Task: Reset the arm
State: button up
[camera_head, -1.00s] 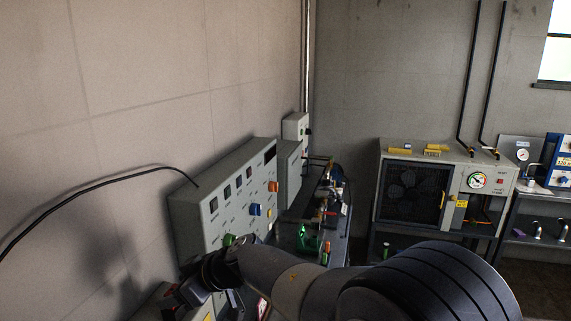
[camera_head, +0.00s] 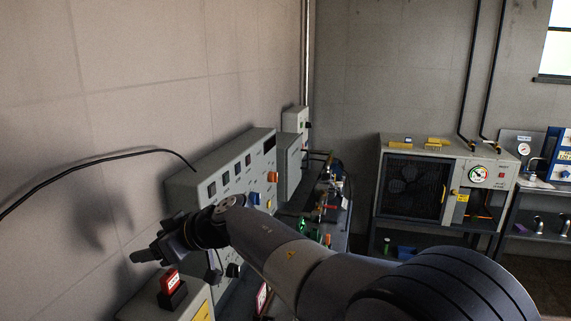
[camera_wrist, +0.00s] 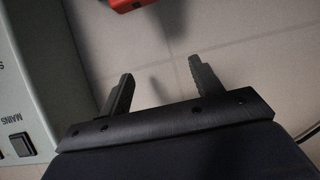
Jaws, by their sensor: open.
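My gripper (camera_head: 150,250) is at the left in the head view, raised in front of the wall and the grey control panel (camera_head: 183,193). In the wrist view the two dark fingers of my gripper (camera_wrist: 165,85) stand apart with nothing between them. A red block-like part (camera_wrist: 128,4) shows at the top edge of that view, beyond the fingers. A corner of a grey panel with a switch marked MAINS (camera_wrist: 22,145) is at the left there.
A grey box with a red-topped part (camera_head: 171,281) stands below my gripper. A black cable (camera_head: 85,182) runs along the wall to the panel. A cabinet with a dark window (camera_head: 413,187) and gauge stands at the right.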

jog(key=shift+d+r+b, duration=0.1)
jog(key=shift+r+b, duration=0.25)
jog(key=shift+r, duration=0.1)
